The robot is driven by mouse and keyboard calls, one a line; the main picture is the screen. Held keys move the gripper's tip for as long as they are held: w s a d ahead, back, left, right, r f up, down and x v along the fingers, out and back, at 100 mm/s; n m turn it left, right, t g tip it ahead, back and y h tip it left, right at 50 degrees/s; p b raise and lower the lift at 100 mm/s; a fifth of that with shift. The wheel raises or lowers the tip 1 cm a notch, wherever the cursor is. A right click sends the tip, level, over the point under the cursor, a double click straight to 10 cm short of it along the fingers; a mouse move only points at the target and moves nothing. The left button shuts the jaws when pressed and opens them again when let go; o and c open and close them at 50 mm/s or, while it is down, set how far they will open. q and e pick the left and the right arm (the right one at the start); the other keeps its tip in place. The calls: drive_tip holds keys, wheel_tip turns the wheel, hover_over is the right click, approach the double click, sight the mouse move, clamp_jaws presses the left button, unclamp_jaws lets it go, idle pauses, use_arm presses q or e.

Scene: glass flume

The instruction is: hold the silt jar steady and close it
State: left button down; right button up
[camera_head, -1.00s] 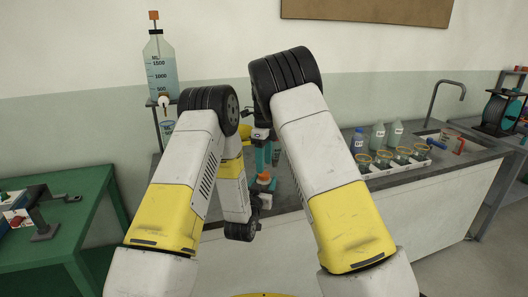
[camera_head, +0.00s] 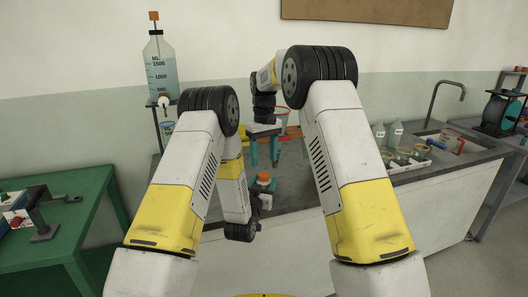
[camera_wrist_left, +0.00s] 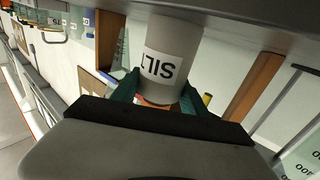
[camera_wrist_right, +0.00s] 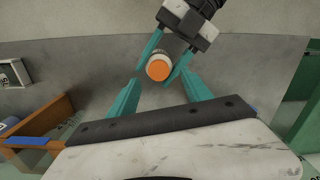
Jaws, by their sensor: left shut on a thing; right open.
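The silt jar is a small cylinder with a white label reading SILT, upside down in the left wrist view (camera_wrist_left: 172,50). Its orange cap (camera_head: 264,177) sits on the top end; how tight it is cannot be told. My left gripper (camera_head: 262,188) is shut around the jar, its teal fingers on both sides, and holds it upright. In the right wrist view the orange cap (camera_wrist_right: 158,70) shows end-on, between the left fingers. My right gripper (camera_head: 265,162) points down just above the cap, its two fingers spread apart with nothing between them.
A grey counter (camera_head: 300,180) lies below. A graduated bottle (camera_head: 158,75) stands at the back left. A green table (camera_head: 75,190) is at the left.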

sight(264, 174)
drive_tip(key=n, duration=0.4)
drive_tip(key=shift+w+r+n, duration=0.1)
drive_tip(key=shift+r+n, duration=0.3)
drive_tip(key=n, duration=0.3)
drive_tip(key=r+n, duration=0.1)
drive_tip(key=n, duration=0.2)
drive_tip(key=shift+w, duration=0.15)
drive_tip(key=shift+f, duration=4)
